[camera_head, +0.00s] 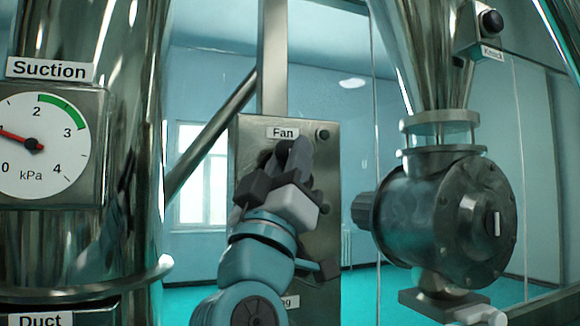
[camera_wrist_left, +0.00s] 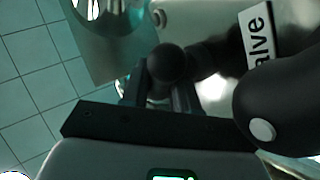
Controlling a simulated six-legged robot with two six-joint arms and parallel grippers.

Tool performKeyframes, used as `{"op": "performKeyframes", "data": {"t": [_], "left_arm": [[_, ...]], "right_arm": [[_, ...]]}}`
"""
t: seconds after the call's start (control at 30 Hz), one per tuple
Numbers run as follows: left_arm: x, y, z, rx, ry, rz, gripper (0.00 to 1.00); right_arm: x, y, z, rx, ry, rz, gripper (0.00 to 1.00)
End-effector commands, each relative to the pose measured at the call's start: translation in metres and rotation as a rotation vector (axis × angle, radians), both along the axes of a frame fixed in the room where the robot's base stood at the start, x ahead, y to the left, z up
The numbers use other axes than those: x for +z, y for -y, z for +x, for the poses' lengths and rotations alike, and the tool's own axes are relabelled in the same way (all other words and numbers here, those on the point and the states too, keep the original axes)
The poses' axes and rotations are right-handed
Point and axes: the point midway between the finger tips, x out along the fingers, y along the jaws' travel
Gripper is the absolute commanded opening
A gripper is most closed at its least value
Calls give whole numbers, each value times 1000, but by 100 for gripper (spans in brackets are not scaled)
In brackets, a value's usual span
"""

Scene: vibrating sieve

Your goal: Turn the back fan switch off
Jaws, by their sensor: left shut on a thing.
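The fan panel (camera_head: 255,150) is a metal plate with a "Fan" label (camera_head: 282,132) at its top. My left gripper (camera_head: 288,158) is in front of the panel, just below that label, and hides the switch behind it. In the left wrist view a round black knob (camera_wrist_left: 168,63) sits at the tips of my left gripper (camera_wrist_left: 165,85), with a finger on each side. The gripper is shut on this knob. The switch's position cannot be made out. My right gripper cannot be made out in either view.
A small dark knob (camera_head: 322,135) is right of the label. A suction gauge (camera_head: 42,150) is on the metal cylinder at left. A rotary valve housing (camera_head: 440,215) stands at right. The wrist view shows part of a label reading "alve" (camera_wrist_left: 262,35).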

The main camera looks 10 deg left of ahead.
Motion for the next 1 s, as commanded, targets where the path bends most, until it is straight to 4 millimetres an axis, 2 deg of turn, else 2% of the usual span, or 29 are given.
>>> {"op": "performKeyframes", "data": {"t": [0.3,0.33,0.37,0.77,0.87,1.0], "left_arm": [[-1,1,1,-2,-3,1,0],[-1,1,1,-2,-3,1,32],[-1,1,1,-2,-3,1,35],[-1,0,-1,0,1,-1,35],[-8,-1,-6,-1,1,-2,35],[-32,-3,-23,-2,0,-2,35]], "right_arm": [[0,0,0,0,0,0,43],[0,0,0,0,0,0,43],[0,0,0,0,0,0,43],[-1,0,0,0,0,0,43],[-8,0,0,0,0,0,43],[-26,0,0,0,0,0,43]]}}
